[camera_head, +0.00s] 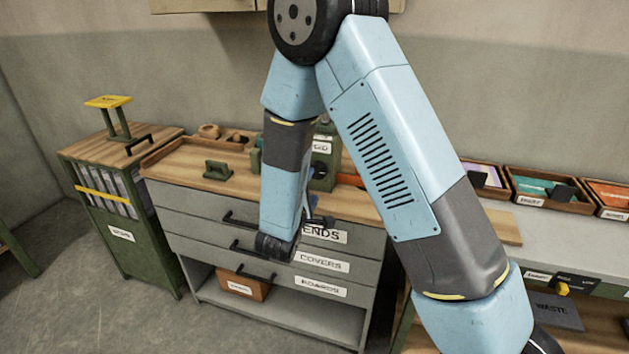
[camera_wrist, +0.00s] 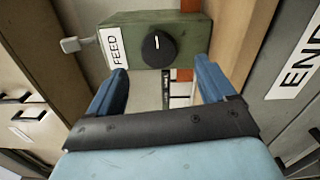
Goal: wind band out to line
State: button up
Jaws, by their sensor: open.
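In the wrist view a green box labelled FEED (camera_wrist: 180,24) carries a round black knob (camera_wrist: 158,49) with a white mark pointing up. My gripper (camera_wrist: 161,76) is open, its two blue fingers apart on either side of the knob's position in the picture. The jaws hold nothing, and I cannot tell that they touch the knob. An orange-red strip (camera_wrist: 184,75) shows below the box; I cannot tell whether it is the band. No line is clearly made out. In the head view the green box (camera_head: 322,160) is partly hidden behind my arm.
The box stands on a wooden-topped bench (camera_head: 185,180) with labelled drawers (camera_head: 322,263). A small green fixture (camera_head: 217,169) sits left on the bench top. A green cabinet (camera_head: 122,235) stands further left. Wooden trays (camera_head: 538,187) line the right side.

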jog(key=v, duration=0.7)
jog(key=s+d+r+m+g+h, duration=0.2)
jog(key=s+d+r+m+g, duration=0.15)
jog(key=d, duration=0.45)
jog(key=s+d+r+m+g+h, duration=0.25)
jog(key=d+r+g, duration=0.25)
jog(key=d, duration=0.3)
jog(key=s+d+r+m+g+h, duration=0.1)
jog(key=s+d+r+m+g, duration=0.1)
jog(key=d+r+m+g, duration=0.45)
jog(key=s+d+m+g+y, duration=0.1)
jog(key=s+d+y, duration=0.4)
jog(key=s, duration=0.3)
jog(key=s+a+r+m+t+y, duration=0.2)
jog(key=s+r+t+y, duration=0.2)
jog(key=r, duration=0.4)
jog(key=shift+s+a+r+t+y, duration=0.2)
jog(key=shift+s+a+t+y, duration=0.3)
jog(key=shift+y, duration=0.85)
jog(key=shift+s+d, duration=0.1)
